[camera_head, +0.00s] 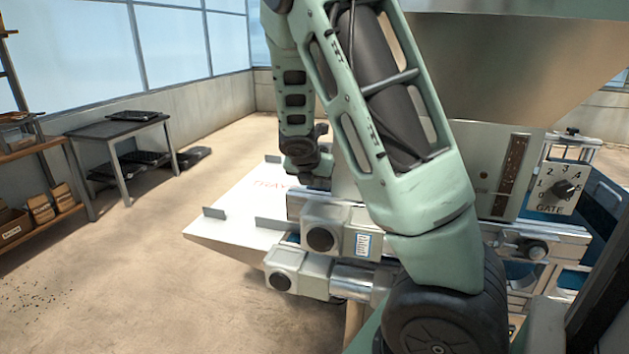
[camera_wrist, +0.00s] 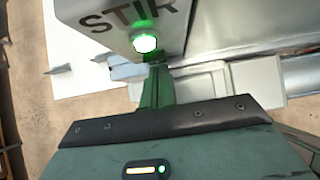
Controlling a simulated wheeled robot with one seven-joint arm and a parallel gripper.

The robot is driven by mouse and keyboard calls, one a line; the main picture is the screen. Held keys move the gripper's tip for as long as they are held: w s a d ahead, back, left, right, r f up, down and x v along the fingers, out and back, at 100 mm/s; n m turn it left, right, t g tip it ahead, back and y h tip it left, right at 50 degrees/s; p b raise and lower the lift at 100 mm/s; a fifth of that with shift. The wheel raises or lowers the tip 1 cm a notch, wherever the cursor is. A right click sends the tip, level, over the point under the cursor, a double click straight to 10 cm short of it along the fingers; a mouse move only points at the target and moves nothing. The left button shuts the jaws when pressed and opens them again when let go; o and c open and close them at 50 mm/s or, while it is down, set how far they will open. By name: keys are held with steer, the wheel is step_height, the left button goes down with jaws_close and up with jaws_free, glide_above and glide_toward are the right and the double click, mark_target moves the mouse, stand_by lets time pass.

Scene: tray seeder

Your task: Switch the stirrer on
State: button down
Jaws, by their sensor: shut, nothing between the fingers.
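In the wrist view a pale grey box (camera_wrist: 105,15) is marked STIR. A round button or lamp (camera_wrist: 145,43) on it glows bright green, with a green tint on the panel around it. My gripper (camera_wrist: 156,72) is shut and empty, its tips close below the glowing round part. I cannot tell whether they touch it. In the head view my arm covers most of the STIR box, and its lit part does not show there.
A large metal hopper (camera_head: 515,60) stands at the right, above a GATE dial (camera_head: 565,188). A white tray shelf (camera_head: 235,215) extends left of the machine. A dark table (camera_head: 115,128) and a wooden shelf (camera_head: 30,152) stand farther left.

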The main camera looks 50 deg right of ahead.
steer(key=shift+r+p, duration=0.85)
steer(key=shift+r, duration=0.05)
